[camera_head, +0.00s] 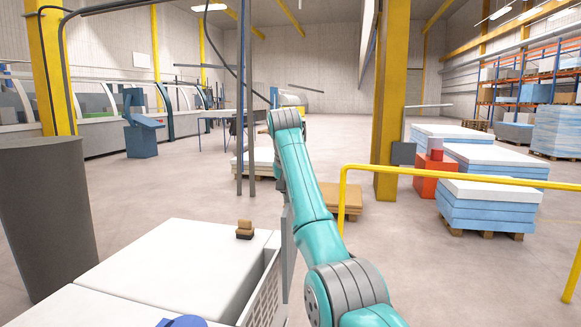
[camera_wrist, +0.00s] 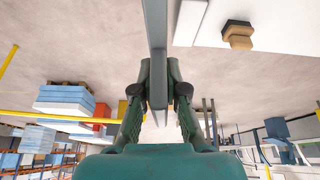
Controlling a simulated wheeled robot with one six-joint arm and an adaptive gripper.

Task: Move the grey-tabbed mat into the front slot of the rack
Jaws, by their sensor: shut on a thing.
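My gripper (camera_wrist: 160,88) is shut on the edge of a thin grey panel in the wrist view, which I take to be the mat (camera_wrist: 154,25). The mat is seen edge-on between the two dark fingers, and no grey tab can be made out. In the head view a thin grey upright sheet (camera_head: 287,235) shows just left of my teal arm, which hides my gripper. A white perforated side (camera_head: 263,292), perhaps the rack, stands along the right edge of the white worktop. Its slots cannot be told apart.
A small brown and black block (camera_head: 245,229) sits on the white worktop (camera_head: 175,262). It also shows in the wrist view (camera_wrist: 238,36). A dark grey cylinder (camera_head: 48,215) stands left. A yellow rail (camera_head: 440,174) and stacked pallets (camera_head: 487,203) are right. Open floor lies ahead.

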